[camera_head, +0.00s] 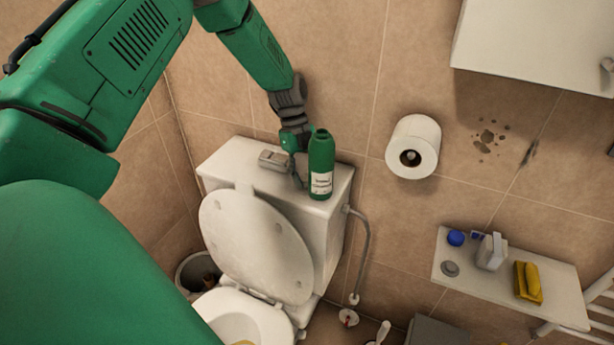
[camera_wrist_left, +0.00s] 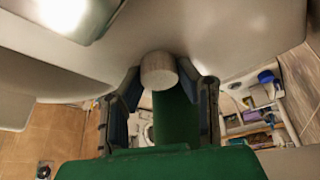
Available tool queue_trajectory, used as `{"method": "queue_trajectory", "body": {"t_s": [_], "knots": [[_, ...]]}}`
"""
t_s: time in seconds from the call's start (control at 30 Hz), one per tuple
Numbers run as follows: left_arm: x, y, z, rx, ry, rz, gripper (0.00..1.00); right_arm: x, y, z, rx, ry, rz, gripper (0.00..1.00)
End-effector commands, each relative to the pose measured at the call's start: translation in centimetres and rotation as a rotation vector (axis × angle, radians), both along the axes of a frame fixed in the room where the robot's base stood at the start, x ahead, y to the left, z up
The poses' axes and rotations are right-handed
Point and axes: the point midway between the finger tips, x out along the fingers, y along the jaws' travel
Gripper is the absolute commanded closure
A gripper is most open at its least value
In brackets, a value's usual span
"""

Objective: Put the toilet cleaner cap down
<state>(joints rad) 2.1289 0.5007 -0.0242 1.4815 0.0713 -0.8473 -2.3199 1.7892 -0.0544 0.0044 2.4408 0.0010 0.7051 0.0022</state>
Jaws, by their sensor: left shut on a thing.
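The green toilet cleaner bottle (camera_head: 321,165) stands upright on the toilet cistern (camera_head: 240,162), with a white label and a dark top. My left gripper (camera_head: 299,172) points down just left of the bottle, low over the cistern lid. In the left wrist view, my left gripper (camera_wrist_left: 158,80) is shut on a short, light grey round piece, which looks like the toilet cleaner cap (camera_wrist_left: 158,70). The cap does not show clearly in the head view. Whether it touches the cistern lid I cannot tell. My right gripper is not in view.
A toilet roll (camera_head: 413,147) hangs on the wall to the right. The raised toilet lid (camera_head: 258,245) is in front. A shelf (camera_head: 445,262) with several small items is at lower right.

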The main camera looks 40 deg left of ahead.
Motion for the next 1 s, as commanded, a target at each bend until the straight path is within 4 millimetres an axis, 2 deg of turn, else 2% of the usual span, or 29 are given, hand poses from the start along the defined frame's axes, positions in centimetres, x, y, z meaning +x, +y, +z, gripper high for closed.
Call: {"method": "queue_trajectory", "body": {"t_s": [0.03,0.07,0.1,0.37,0.5,1.0], "knots": [[0.0,0.0,-0.3,-0.001,0.001,0.001,0.85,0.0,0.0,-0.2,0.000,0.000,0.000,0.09],[0.0,0.0,-0.2,0.000,0.000,0.001,0.65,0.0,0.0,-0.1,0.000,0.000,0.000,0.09],[0.0,0.0,-0.2,0.000,0.001,0.001,0.51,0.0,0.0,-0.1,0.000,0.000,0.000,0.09],[0.0,-0.1,-0.2,0.003,0.002,0.000,0.51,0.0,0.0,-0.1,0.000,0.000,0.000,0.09],[0.2,0.1,0.6,0.002,-0.001,0.000,0.51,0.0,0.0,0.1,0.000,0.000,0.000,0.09],[1.3,3.6,9.5,0.000,-0.003,0.001,0.51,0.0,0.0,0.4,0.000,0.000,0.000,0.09]]}}
